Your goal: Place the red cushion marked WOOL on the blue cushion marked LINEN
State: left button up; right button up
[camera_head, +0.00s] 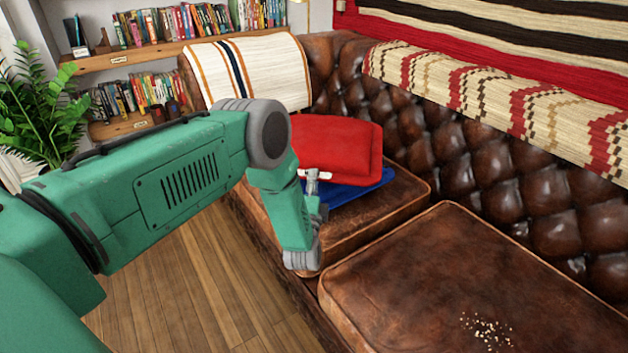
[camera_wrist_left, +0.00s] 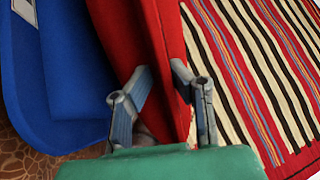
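The red cushion (camera_head: 340,145) is over the blue cushion (camera_head: 360,186) on the sofa's far seat. A white tag shows at its near edge, but its lettering is too small to read. My left gripper (camera_head: 313,180) is at that edge, partly hidden by its own wrist. In the left wrist view, the gripper's fingers (camera_wrist_left: 160,85) are on both sides of the red cushion (camera_wrist_left: 130,35) and close on its edge. The blue cushion (camera_wrist_left: 70,85) lies beside it there, with a pale label at the corner. Whether the cushions touch is unclear. My right gripper is out of view.
The brown leather sofa (camera_head: 460,270) has a bare near seat with crumbs (camera_head: 487,331). A striped throw (camera_head: 250,72) hangs over its far end. Bookshelves (camera_head: 130,62) and a plant (camera_head: 40,110) stand at the left. A striped rug (camera_wrist_left: 255,75) fills the wrist view's right.

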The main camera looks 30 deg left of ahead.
pick_arm(q)
jog(key=shift+o, duration=0.5)
jog(key=shift+d+r, duration=0.1)
jog(key=shift+d, duration=0.15)
jog(key=shift+s+d, duration=0.1)
jog(key=shift+s, duration=0.05)
jog(key=s+d+f+n+g+h+p, duration=0.1)
jog(key=s+d+f+n+g+h, duration=0.2)
jog(key=s, duration=0.4)
jog(key=s+d+f+n+g+h+p, duration=0.1)
jog(key=s+d+f+g+h+p, duration=0.15)
jog(key=s+f, duration=0.3)
jog(key=s+d+f+n+g+h+p, duration=0.1)
jog(key=s+d+f+n+g+h, duration=0.2)
jog(key=s, duration=0.5)
jog(key=s+d+n+g, duration=0.1)
jog(key=s+g, duration=0.4)
jog(key=s, duration=0.5)
jog(key=s+d+r+n+g+h, duration=0.1)
jog(key=s+n+g, duration=0.3)
jog(key=s, duration=0.7)
jog(key=shift+s+d+r+g, duration=0.25)
jog(key=shift+d+r+g, duration=0.05)
jog(key=shift+d+g, duration=0.2)
jog(key=shift+r, duration=0.1)
